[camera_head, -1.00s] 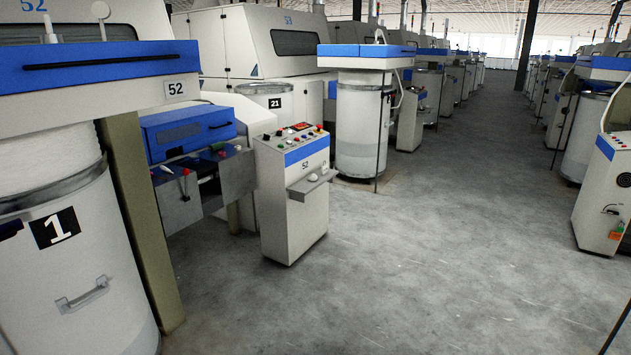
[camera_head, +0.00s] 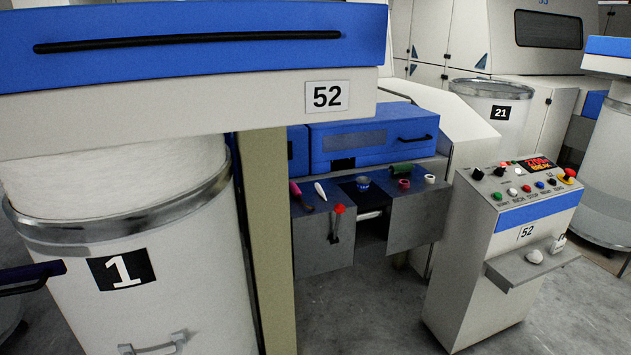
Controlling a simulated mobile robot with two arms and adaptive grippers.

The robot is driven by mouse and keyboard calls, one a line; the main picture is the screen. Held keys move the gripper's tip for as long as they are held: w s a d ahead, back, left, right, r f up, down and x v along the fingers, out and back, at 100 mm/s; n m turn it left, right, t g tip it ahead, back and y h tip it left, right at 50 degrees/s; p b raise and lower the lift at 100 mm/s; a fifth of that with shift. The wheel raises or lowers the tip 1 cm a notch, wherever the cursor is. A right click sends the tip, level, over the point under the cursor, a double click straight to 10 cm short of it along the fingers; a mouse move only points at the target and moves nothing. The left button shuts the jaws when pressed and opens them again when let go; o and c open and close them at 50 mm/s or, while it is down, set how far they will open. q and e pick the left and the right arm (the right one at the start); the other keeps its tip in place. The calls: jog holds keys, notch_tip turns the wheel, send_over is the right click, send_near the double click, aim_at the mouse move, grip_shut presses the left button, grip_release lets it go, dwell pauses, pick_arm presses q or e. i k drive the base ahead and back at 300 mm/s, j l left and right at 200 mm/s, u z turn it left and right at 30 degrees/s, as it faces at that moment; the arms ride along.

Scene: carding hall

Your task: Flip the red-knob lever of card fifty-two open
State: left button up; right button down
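The red-knob lever (camera_head: 337,222) is on the grey front panel of card fifty-two, below the blue cover (camera_head: 372,143). Its red knob is at the top and its dark stem runs down the panel. The number plate 52 (camera_head: 327,96) is on the pale machine body above and left of the lever. A control cabinet (camera_head: 497,250) also marked 52 stands to the right. Neither of my grippers shows in the head view.
A large white can (camera_head: 170,285) marked 1 stands at the left, beside an olive post (camera_head: 265,240). Grey floor (camera_head: 375,310) is clear in front of the panel.

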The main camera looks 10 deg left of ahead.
aim_at(339, 208)
jog(key=i+l+u, duration=0.35)
jog(key=i, duration=0.15)
jog(key=i+l+u, duration=0.75)
jog(key=l, duration=0.35)
jog(key=i, duration=0.1)
